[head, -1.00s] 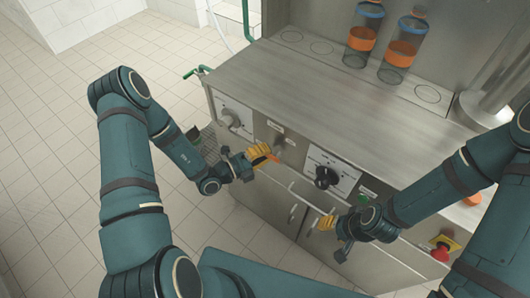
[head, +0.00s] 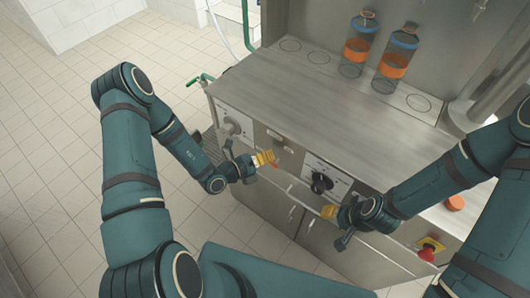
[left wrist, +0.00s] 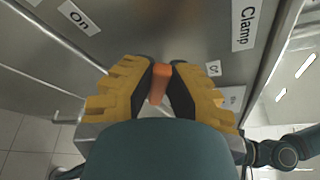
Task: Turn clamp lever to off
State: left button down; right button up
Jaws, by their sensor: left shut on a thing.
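My left gripper (head: 270,159) is at the front panel of the steel machine. In the left wrist view its yellow fingers (left wrist: 160,88) are shut on the orange clamp lever (left wrist: 158,84), whose end shows between the dark pads. The "Clamp" label (left wrist: 244,25) is at the upper right, the "On" label (left wrist: 79,18) at the upper left, and a partly readable "Off" label (left wrist: 213,68) right of the fingers. The lever's pivot is hidden. My right gripper (head: 326,212) is in front of the panel, below the black knob; its finger gap is unclear.
The black knob (head: 321,183) is between the two grippers. A grey dial (head: 231,127) is at the panel's left end, and a red emergency button (head: 427,255) at the right.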

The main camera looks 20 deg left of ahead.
pick_arm(q)
jog(key=shift+s+d+r+m+y+p, duration=0.1)
jog(key=shift+d+r+m+y+p, duration=0.2)
jog(key=shift+m+p, duration=0.25)
jog(key=shift+s+d+r+m+y+p, duration=0.15)
jog(key=shift+r+m+y+p, duration=0.15)
jog(key=shift+m+p, duration=0.25)
jog(key=shift+d+r+m+y+p, duration=0.25)
jog(key=shift+d+m+y+p, duration=0.25)
jog(key=shift+m+y+p, duration=0.5)
jog(key=shift+s+d+m+y+p, duration=0.1)
jog(key=shift+d+m+y+p, duration=0.15)
jog(key=shift+m+p, duration=0.3)
jog(key=shift+s+d+m+y+p, duration=0.1)
jog(key=shift+d+m+y+p, duration=0.15)
jog(key=shift+m+p, duration=0.3)
jog(key=shift+s+d+m+y, duration=0.15)
jog(key=shift+m+y, duration=0.25)
jog(key=shift+m, duration=0.3)
jog(key=shift+t+p, duration=0.3)
jog(key=c, duration=1)
grip_release()
jog(key=shift+o, duration=0.2)
jog(key=v, duration=1.2)
